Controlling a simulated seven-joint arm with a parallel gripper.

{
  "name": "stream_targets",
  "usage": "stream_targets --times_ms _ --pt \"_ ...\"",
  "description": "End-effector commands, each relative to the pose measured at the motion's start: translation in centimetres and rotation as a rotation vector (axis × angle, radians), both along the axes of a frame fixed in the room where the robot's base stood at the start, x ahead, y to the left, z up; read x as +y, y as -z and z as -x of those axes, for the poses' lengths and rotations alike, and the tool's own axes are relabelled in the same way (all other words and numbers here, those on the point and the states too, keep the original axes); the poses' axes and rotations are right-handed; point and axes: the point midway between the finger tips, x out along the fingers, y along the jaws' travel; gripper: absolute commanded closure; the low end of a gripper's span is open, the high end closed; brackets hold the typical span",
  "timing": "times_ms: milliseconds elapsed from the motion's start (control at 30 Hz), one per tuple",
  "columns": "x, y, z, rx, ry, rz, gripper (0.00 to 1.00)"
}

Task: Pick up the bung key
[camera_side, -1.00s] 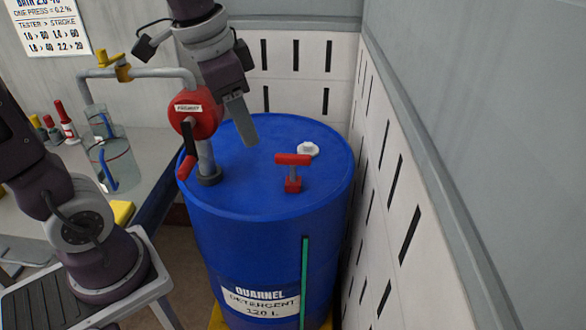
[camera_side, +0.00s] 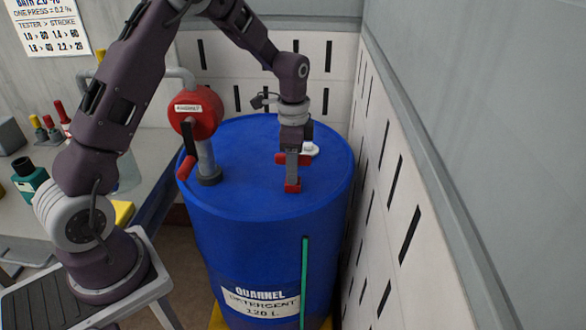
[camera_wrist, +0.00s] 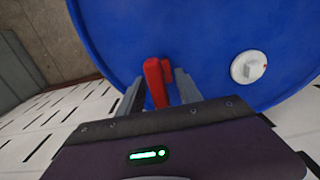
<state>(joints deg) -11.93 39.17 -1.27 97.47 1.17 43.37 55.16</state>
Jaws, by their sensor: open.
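The bung key (camera_side: 292,188) is a red T-shaped tool standing upright on top of the blue drum (camera_side: 245,200), near its right side. My gripper (camera_side: 292,170) points down over the key, its fingers in front of the key's stem and crossbar in the side view. In the wrist view the red key (camera_wrist: 157,82) shows between the two grey fingers of my open gripper (camera_wrist: 158,90). A gap shows between the key and the right finger; contact on the left is hard to tell. The key's lower part is partly hidden.
A white bung cap (camera_side: 311,149) sits on the drum just behind the key. A red pump (camera_side: 196,110) with a grey pipe stands at the drum's left. A panelled wall (camera_side: 400,200) runs close along the right. A bench with bottles is at left.

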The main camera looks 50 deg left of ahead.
Motion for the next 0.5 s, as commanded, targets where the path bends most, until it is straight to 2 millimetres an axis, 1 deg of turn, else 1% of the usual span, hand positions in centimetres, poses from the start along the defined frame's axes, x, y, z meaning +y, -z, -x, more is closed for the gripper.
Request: stream_targets --times_ms 133,333,367,500 --pt "0.0 -0.04 0.0 0.0 0.0 0.0 0.58" --pt "0.0 -0.07 0.0 0.0 -0.001 0.0 0.97" --pt "0.0 -0.07 0.0 0.0 -0.001 0.0 1.0" --pt "0.0 -0.08 0.0 0.0 -0.001 0.0 1.0"
